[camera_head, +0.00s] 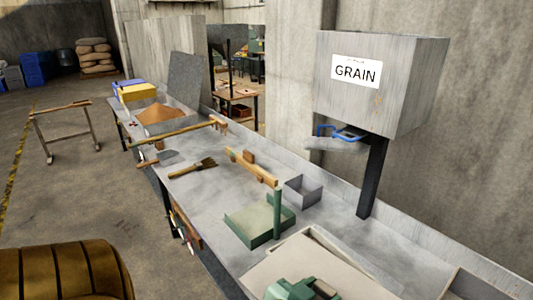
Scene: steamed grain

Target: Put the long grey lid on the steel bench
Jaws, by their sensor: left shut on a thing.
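A long, pale grey flat lid (292,262) shows at the bottom middle, over the near part of the steel bench (215,187). Its near end is cut off by the picture's edge. My left gripper (306,287), green, is at the bottom edge over the lid and is shut on it; the fingertips are partly hidden. I cannot tell whether the lid touches the bench or hangs just above it. My right gripper is not in view.
A green scale (252,222) stands close behind the lid, beside a small grey open box (304,190). A grey GRAIN hopper (365,85) stands on a dark post at right. A brush (192,168) and wooden tools lie farther along. Bare bench shows between them.

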